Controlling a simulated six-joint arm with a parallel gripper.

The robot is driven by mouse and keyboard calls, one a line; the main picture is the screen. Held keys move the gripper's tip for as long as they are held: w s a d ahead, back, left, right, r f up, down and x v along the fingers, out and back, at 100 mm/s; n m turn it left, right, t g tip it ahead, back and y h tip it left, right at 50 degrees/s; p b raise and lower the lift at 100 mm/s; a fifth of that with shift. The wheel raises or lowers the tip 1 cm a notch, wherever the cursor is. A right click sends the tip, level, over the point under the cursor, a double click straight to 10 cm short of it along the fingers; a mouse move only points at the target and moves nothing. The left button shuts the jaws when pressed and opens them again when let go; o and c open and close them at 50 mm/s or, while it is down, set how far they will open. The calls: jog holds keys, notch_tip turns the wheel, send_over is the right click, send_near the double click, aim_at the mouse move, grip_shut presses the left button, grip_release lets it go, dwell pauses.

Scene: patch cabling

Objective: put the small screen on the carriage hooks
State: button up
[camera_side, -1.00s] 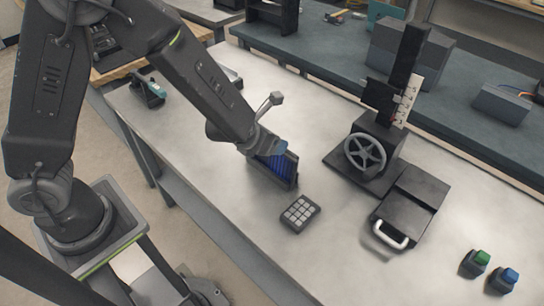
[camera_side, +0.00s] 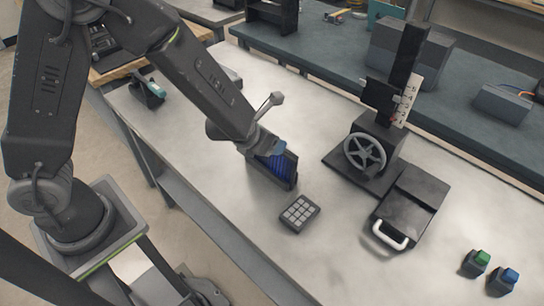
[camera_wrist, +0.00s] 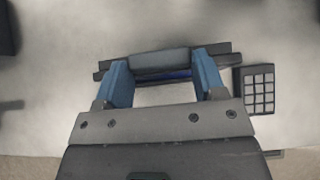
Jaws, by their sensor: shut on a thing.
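The small screen (camera_side: 284,171) is a dark panel with a blue face, standing tilted on the near part of the light table. It also shows edge-on in the wrist view (camera_wrist: 220,48). My gripper (camera_side: 273,148) is at its upper edge, and its two blue fingers (camera_wrist: 160,75) are shut on a grey piece at the screen's top. Whether the screen's foot touches the table, I cannot tell. The carriage (camera_side: 381,94) is a dark block on a black upright column with a white scale, right of my gripper. Its hooks are too small to make out.
A grey keypad (camera_side: 299,213) lies just right of the screen. A handwheel (camera_side: 365,152) fronts the column's base, and a black box with a white handle (camera_side: 392,235) stands beside it. Green (camera_side: 475,262) and blue (camera_side: 503,280) buttons sit at the far right. Table between keypad and column is clear.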

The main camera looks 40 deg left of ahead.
jog(key=shift+w+a+r, duration=0.15)
jog(key=shift+w+r, duration=0.35)
jog(key=shift+r, duration=0.1)
jog(key=shift+c, duration=0.5)
jog(key=shift+r, duration=0.7)
grip_shut()
jog(key=shift+s+r, duration=0.15)
jog(key=shift+r, duration=1.6)
